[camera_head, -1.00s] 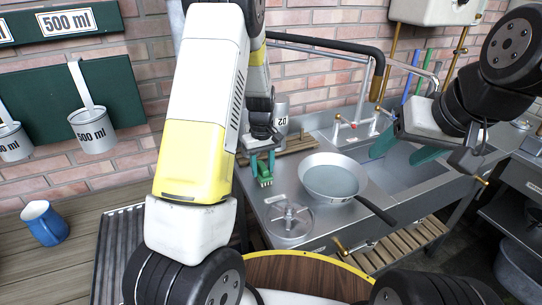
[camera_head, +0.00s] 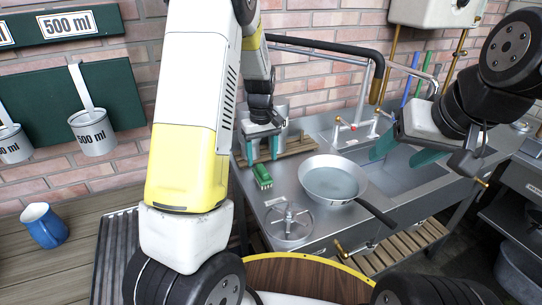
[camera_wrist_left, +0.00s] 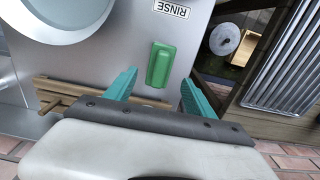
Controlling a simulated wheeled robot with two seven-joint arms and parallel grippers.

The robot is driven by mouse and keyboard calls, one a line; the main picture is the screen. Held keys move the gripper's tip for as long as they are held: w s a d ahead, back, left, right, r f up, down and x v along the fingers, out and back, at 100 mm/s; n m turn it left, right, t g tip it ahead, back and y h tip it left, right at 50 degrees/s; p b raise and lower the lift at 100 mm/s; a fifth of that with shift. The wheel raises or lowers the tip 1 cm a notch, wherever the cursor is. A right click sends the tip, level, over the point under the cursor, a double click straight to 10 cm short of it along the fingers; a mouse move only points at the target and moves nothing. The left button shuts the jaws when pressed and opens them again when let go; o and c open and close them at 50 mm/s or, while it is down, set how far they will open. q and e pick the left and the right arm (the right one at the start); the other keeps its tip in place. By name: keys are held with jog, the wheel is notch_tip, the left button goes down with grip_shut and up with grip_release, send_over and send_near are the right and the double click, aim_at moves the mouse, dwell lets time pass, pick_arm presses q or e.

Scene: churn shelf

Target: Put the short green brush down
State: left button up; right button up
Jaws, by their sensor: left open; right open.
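The short green brush (camera_head: 262,176) lies on the steel counter, left of the pan. In the left wrist view the brush (camera_wrist_left: 160,64) lies flat, with bare steel around it. My left gripper (camera_head: 263,154) is open and empty just behind the brush, its teal fingers apart from it. In the left wrist view the open fingers (camera_wrist_left: 158,76) spread wider than the brush, which lies beyond their tips. My right gripper (camera_head: 406,150) is open over the sink area at the right, with nothing seen between its fingers.
A pan (camera_head: 333,182) with a dark handle stands on the counter beside the sink (camera_head: 400,175). A round metal fitting (camera_head: 288,222) is in front of the brush. A wooden rack (camera_head: 298,146) lies behind my left gripper. A blue jug (camera_head: 44,226) stands at left.

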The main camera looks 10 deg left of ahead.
aim_at(262, 169)
pick_arm(q)
jog(key=s+r+m+t+h, duration=0.1)
jog(key=s+r+m, duration=0.1)
jog(key=s+r, duration=0.5)
jog(key=s+r+m+t+h, duration=0.1)
jog(key=s+r+t, duration=0.15)
jog(key=r, duration=0.75)
jog(key=s+d+r+m+t, duration=0.2)
jog(key=s+r+m, duration=0.2)
jog(key=s, duration=1)
jog(key=shift+s+t, duration=0.35)
jog(key=shift+s, duration=0.05)
jog(key=shift+r, duration=0.1)
